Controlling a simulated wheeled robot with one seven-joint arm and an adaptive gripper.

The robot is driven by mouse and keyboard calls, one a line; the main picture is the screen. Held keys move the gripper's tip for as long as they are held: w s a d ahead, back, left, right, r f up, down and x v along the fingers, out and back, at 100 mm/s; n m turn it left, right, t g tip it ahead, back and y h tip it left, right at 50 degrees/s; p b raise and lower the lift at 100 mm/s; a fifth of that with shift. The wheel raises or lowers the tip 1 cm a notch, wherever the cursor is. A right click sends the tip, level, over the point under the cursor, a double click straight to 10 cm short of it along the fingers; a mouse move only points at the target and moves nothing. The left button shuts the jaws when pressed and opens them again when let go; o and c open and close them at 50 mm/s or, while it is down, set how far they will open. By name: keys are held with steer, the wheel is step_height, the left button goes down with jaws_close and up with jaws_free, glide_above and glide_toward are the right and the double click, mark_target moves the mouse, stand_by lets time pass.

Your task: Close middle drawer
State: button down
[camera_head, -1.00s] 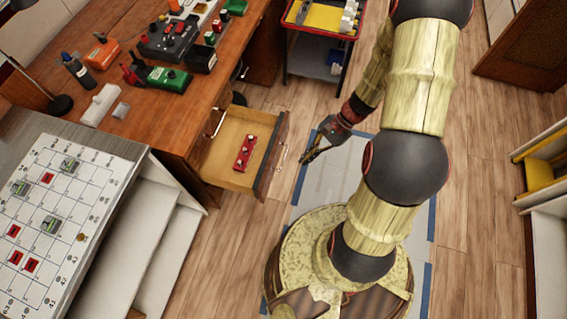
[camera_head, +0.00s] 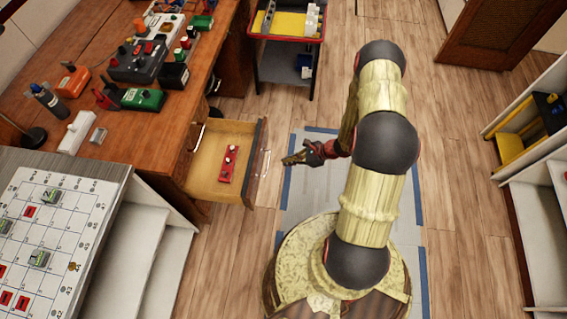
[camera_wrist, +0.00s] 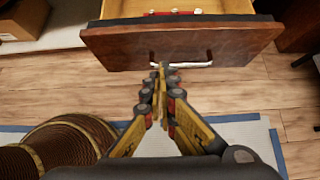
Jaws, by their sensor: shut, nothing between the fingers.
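The open drawer (camera_head: 201,186) sticks out of the wooden desk in the head view, with a red part (camera_head: 228,164) with dark and light knobs lying inside. Its wooden front with a silver handle (camera_head: 265,163) faces my gripper (camera_head: 285,161). My gripper is shut and empty, a short way right of the drawer front. In the wrist view the drawer front (camera_wrist: 120,48) lies ahead, and the fingertips of my gripper (camera_wrist: 160,70) line up with the handle (camera_wrist: 185,65). I cannot tell whether they touch it. Any other drawers are hidden or not distinguishable.
The desk top (camera_head: 130,133) holds several electrical devices and a bottle (camera_head: 47,101). A gridded board (camera_head: 60,222) lies at the left. A red-rimmed cart (camera_head: 288,38) stands at the back. Shelves (camera_head: 520,135) stand at the right. The floor beyond the mat is clear.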

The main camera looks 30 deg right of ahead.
mark_target(258, 167)
steer(key=shift+w+a+r+b+x, duration=0.25)
steer(key=shift+r+b+x, duration=0.15)
steer(key=shift+x, duration=1.4)
steer(key=shift+w+a+r+b+x, duration=0.1)
steer(key=shift+a+r+b+x, duration=0.3)
steer(key=shift+x, duration=1.45)
steer(key=shift+w+a+r+b+x, duration=0.15)
steer(key=shift+b+x, duration=0.45)
steer(key=shift+x, duration=1.2)
steer(key=shift+d, duration=0.1)
steer(key=w+a+b, duration=0.2)
steer(key=w+a, duration=0.5)
steer(key=a, duration=0.3)
steer(key=w+a+b, duration=0.3)
steer(key=w+a, duration=0.4)
steer(key=a, duration=0.3)
steer(key=shift+w, duration=0.35)
steer(key=shift+a, duration=0.1)
